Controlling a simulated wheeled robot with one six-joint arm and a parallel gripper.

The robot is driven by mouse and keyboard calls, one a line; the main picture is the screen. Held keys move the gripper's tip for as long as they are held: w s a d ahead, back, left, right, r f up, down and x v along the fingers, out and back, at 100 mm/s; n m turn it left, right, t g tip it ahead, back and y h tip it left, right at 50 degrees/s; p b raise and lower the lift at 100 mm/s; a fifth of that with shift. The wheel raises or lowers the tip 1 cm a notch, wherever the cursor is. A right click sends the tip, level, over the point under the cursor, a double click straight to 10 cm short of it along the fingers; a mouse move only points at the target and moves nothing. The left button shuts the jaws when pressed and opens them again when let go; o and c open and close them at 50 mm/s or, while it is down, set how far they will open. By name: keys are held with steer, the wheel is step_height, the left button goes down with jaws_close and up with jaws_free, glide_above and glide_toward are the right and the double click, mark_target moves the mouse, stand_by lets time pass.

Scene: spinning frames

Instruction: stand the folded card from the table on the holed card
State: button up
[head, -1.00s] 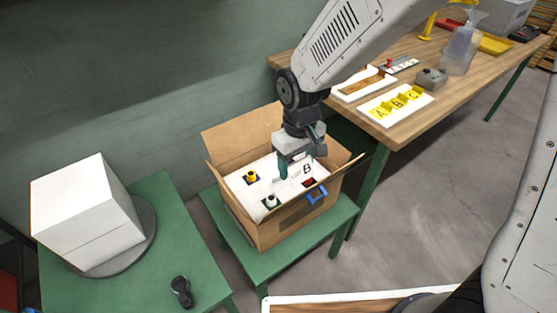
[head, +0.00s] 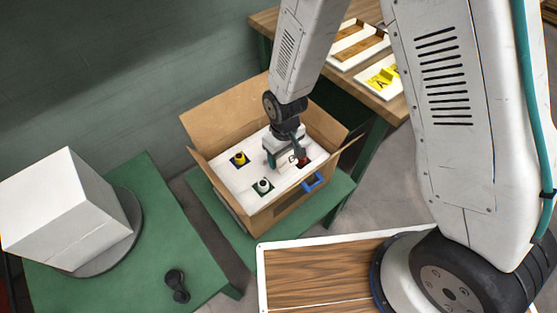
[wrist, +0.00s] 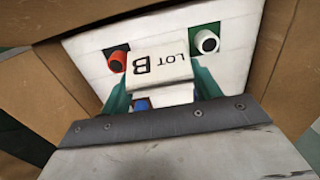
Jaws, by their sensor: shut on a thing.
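The folded white card (wrist: 160,68), printed LOT B, sits between the green fingers of my gripper (wrist: 163,90) in the wrist view. My gripper (head: 283,160) is shut on it, over the right half of the white holed card (head: 279,178) inside the open cardboard box. In the wrist view the holed card (wrist: 160,37) spreads beneath. I cannot tell whether the folded card touches it. A red piece (wrist: 117,60) and a white piece (wrist: 207,42) flank the folded card. A blue thing (wrist: 141,104) is partly hidden below it.
The box's flaps (head: 228,103) stand raised around the holed card. A yellow piece (head: 239,158) sits at its left. A white block (head: 65,210) stands left; a wooden table (head: 395,108) holds white trays behind.

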mark_target(283, 167)
steer(key=shift+f, duration=3)
steer(key=shift+f, duration=0.1)
steer(key=o, duration=1)
